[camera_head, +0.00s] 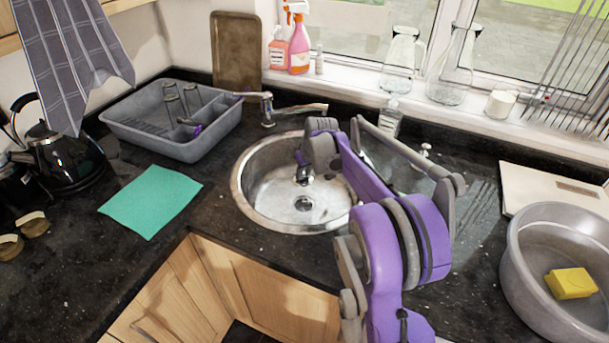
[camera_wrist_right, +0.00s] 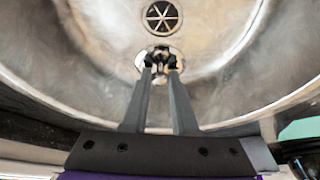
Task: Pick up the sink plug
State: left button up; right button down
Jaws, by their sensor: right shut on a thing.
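The round steel sink (camera_head: 262,165) is set in the dark counter, with its drain (camera_head: 303,203) at the bottom. My right gripper (camera_head: 304,172) reaches into the bowl from the right, partly hidden by my own arm. In the right wrist view my right gripper (camera_wrist_right: 160,68) has its two fingers closed on the sink plug (camera_wrist_right: 160,56), a small metal disc with a dark middle. The drain (camera_wrist_right: 161,17) shows just beyond the plug. Whether the plug touches the bowl, I cannot tell. My left gripper is not in view.
A tap (camera_head: 266,110) stands behind the sink. A grey dish rack (camera_head: 165,148), a teal cloth (camera_head: 150,200) and a black kettle (camera_head: 58,160) are left. A grey basin (camera_head: 525,265) with a yellow sponge (camera_head: 571,283) is right. Bottles and glassware line the sill.

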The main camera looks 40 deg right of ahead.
pick_arm(q)
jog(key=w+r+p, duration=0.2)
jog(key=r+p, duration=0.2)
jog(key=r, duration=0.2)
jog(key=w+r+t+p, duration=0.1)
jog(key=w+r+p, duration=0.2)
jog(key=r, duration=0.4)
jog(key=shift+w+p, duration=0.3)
jog(key=shift+p, duration=0.5)
pick_arm(e)
jog(key=w+r, duration=0.2)
jog(key=r, duration=0.6)
jog(key=w+r+t, duration=0.1)
jog(key=w+r, duration=0.2)
jog(key=r, duration=0.5)
jog(key=shift+w, duration=0.15)
